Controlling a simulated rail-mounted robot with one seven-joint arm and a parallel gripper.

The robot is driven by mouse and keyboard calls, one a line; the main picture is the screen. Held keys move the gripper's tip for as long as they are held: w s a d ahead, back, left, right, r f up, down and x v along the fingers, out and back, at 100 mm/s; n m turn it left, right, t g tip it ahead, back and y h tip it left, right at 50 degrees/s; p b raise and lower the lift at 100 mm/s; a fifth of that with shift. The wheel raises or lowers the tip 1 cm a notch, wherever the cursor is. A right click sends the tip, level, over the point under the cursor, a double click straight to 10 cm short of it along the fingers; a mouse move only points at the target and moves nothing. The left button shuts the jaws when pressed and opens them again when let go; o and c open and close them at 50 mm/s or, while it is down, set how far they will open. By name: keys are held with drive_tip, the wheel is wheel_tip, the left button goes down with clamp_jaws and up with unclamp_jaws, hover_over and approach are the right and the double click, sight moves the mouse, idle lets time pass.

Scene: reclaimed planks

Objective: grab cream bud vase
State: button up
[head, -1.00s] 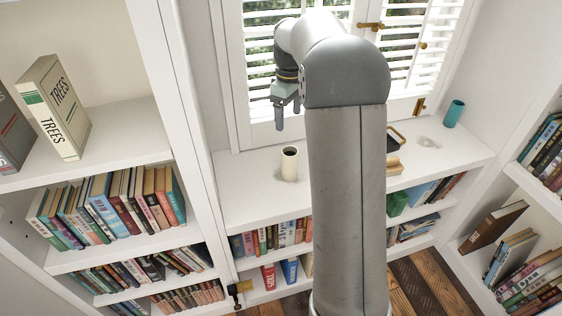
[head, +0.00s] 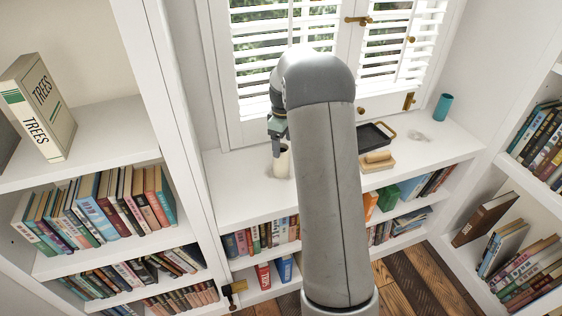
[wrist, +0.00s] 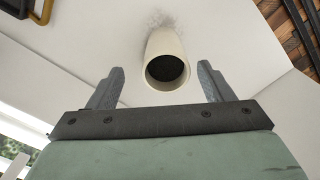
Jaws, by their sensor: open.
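The cream bud vase (head: 282,166) stands upright on the white window shelf, partly hidden behind my gripper (head: 277,146) in the head view. In the wrist view the vase (wrist: 163,42) shows its round dark mouth toward the camera. There my gripper (wrist: 161,68) is open, with one grey finger to each side of the vase and clear gaps between. The fingertips seem close to the vase's mouth; I cannot tell how far down they reach. Nothing is held.
A black tray with brass handles (head: 374,135) and a tan wooden block (head: 378,160) lie right of my arm. A teal cup (head: 443,107) stands at the far right of the shelf (head: 235,190). Window shutters (head: 262,75) rise behind. Books fill the shelves below.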

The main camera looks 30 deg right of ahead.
sight(281, 161)
drive_tip(key=f, duration=0.2)
drive_tip(key=a+f, duration=0.1)
drive_tip(key=f, duration=0.1)
drive_tip(key=shift+d+f, duration=0.1)
drive_tip(key=shift+f, duration=0.35)
drive_tip(key=c, duration=1.1)
drive_tip(key=shift+c, duration=0.2)
